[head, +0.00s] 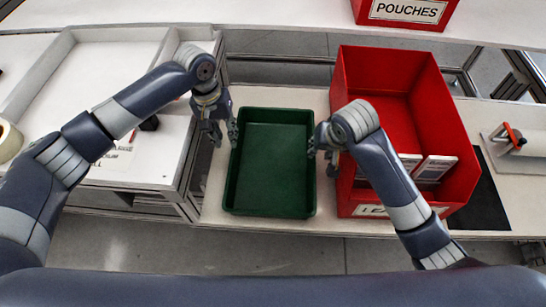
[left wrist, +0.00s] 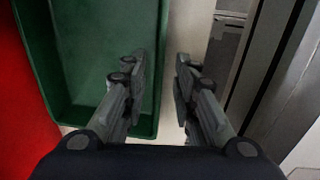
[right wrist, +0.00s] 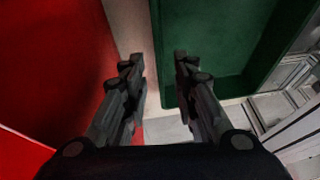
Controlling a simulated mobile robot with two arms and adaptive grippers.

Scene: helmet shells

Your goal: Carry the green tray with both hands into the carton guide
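The green tray (head: 272,204) lies empty on the white worktop, between a white cabinet and a red bin. My left gripper (head: 223,138) is open at the tray's left side. In the left wrist view, its fingers (left wrist: 161,75) stand either side of the tray's side wall (left wrist: 158,95), with a gap between them. My right gripper (head: 321,160) is open at the tray's right side. In the right wrist view, its fingers (right wrist: 159,65) stand either side of the opposite wall (right wrist: 160,60). Contact with the tray cannot be told. I cannot identify a carton guide.
The red bin (head: 342,120) with white packs stands close right of the tray, under my right arm. The white cabinet (head: 150,165) stands close on the left. A dark mat (head: 487,200) and a roller device (head: 515,138) lie right. A red POUCHES box (head: 405,12) is behind.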

